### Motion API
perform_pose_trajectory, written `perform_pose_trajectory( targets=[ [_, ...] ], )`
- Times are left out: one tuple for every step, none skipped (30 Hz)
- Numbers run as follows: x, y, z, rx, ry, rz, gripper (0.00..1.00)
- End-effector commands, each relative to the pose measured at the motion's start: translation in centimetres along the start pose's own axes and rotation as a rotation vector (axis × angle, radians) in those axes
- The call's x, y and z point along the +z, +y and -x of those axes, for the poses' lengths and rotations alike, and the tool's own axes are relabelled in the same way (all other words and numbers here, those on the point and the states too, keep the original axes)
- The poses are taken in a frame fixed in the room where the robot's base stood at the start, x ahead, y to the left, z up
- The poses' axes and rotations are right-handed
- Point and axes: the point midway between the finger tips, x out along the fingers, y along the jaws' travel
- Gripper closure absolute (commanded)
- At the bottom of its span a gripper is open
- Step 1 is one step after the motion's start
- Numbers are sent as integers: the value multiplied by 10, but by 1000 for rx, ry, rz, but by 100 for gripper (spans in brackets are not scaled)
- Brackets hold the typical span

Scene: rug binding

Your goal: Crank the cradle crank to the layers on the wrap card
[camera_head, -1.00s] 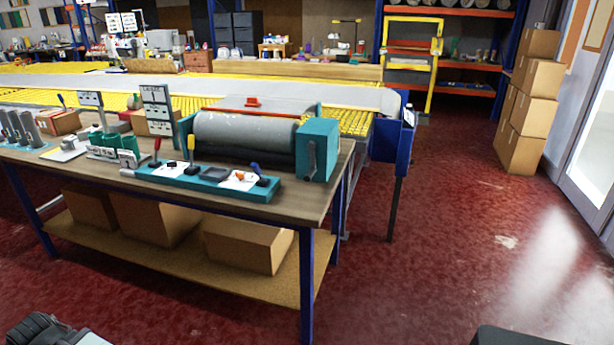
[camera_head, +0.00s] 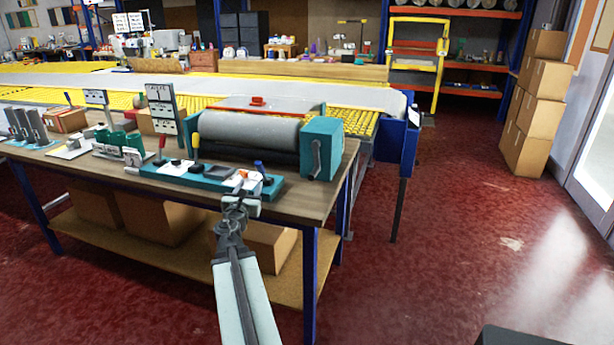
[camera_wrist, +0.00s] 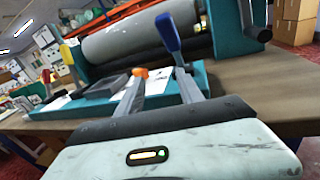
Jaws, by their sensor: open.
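The cradle crank (camera_head: 315,160) is a dark grey arm on the right face of a teal end box (camera_head: 323,138), beside a grey roll (camera_head: 248,130). In the wrist view the crank (camera_wrist: 249,18) is at the upper right, its dark grip (camera_wrist: 264,35) hanging low. A white standing card with dark print (camera_head: 162,108), probably the wrap card, is behind the teal control panel (camera_head: 205,178); its print is too small to read. My gripper (camera_head: 240,203) is open at the bench's front edge, left of and below the crank. Its fingers (camera_wrist: 162,85) point towards the panel, apart from the crank.
Cardboard boxes (camera_head: 170,222) sit on the shelf below. A blue post (camera_head: 396,150) stands right of the bench; the red floor there is clear.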

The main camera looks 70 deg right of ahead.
Motion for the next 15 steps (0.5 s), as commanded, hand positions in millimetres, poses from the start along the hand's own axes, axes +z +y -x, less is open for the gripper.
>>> perform_pose_trajectory(
  targets=[
    [4,-49,-13,-67,-9,7,56],
    [6,-74,-18,-100,-11,5,56],
    [8,-102,-22,-139,-14,4,56],
    [10,-122,-25,-165,-16,3,56],
    [11,-139,-27,-187,-18,2,56],
    [12,-156,-28,-210,-20,2,56],
    [13,-166,-29,-223,-21,1,56],
    [14,-174,-29,-233,-22,1,56],
    [14,-180,-29,-242,-23,0,56],
    [15,-183,-30,-246,-23,0,56],
    [15,-185,-30,-249,-23,0,56],
    [15,-186,-30,-250,-24,-1,56],
    [15,-186,-30,-250,-23,-1,56],
    [15,-185,-31,-249,-23,-1,56],
    [15,-186,-32,-249,-23,-1,56]
  ],
)
